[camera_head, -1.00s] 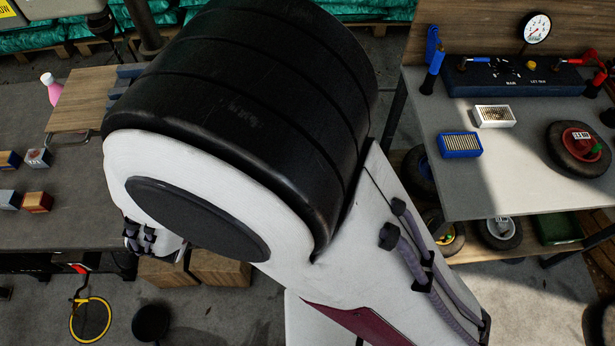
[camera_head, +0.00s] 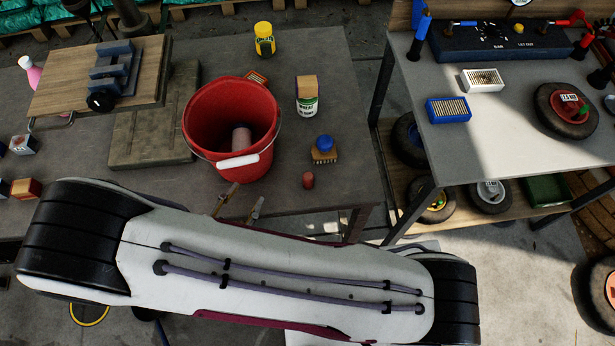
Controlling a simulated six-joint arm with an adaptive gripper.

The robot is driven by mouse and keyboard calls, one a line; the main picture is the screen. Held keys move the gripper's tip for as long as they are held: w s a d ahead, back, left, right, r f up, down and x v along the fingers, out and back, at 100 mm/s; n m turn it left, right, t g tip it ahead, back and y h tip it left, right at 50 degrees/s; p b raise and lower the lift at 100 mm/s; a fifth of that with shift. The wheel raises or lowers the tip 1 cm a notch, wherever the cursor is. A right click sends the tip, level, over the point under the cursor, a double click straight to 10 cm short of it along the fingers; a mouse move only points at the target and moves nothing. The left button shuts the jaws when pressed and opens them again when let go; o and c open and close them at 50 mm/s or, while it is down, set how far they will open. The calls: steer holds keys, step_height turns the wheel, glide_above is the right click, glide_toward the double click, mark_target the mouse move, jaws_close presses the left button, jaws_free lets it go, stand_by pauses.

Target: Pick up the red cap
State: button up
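A small dull-red cylinder (camera_head: 308,180), which looks like the red cap, stands on the grey table (camera_head: 340,190) near its front right corner. It is in front of a brush with a blue knob (camera_head: 324,148) and to the right of a red bucket (camera_head: 203,150). Nothing touches it that I can see. My arm crosses the lower part of the head view, in front of the table. My gripper is not in view, so its state is hidden.
The bucket holds a pinkish cylinder (camera_head: 241,138). A white-labelled can (camera_head: 307,104) and a yellow bottle (camera_head: 264,40) stand behind the brush. A wooden board with a blue clamp (camera_head: 112,70) is at left. A second bench (camera_head: 420,100) stands at right.

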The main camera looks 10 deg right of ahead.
mark_target(306, 181)
steer(key=d+t+h, duration=0.1)
steer(key=d, duration=0.2)
steer(key=s+d+f+t+h, duration=0.1)
steer(key=d+h, duration=0.1)
steer(key=d, duration=0.2)
steer(key=d+f+n+h, duration=0.1)
steer(key=d, duration=0.2)
steer(key=shift+s+d+t+h, duration=0.25)
steer(key=shift+d+t+h, duration=0.05)
steer(key=shift+d+t, duration=0.1)
steer(key=shift+s+d+h, duration=0.15)
steer(key=shift+d+h, duration=0.15)
steer(key=shift+d, duration=0.2)
steer(key=shift+d, duration=0.1)
steer(key=shift+x, duration=1.25)
steer(key=shift+r, duration=0.1)
steer(key=shift+w+d+r, duration=0.15)
steer(key=shift+w+d, duration=0.1)
steer(key=shift+w, duration=0.5)
steer(key=shift+w+d+r, duration=0.15)
steer(key=shift+w+d, duration=0.1)
steer(key=shift+w, duration=0.5)
steer(key=shift+x, duration=1.1)
steer(key=shift+c, duration=0.3)
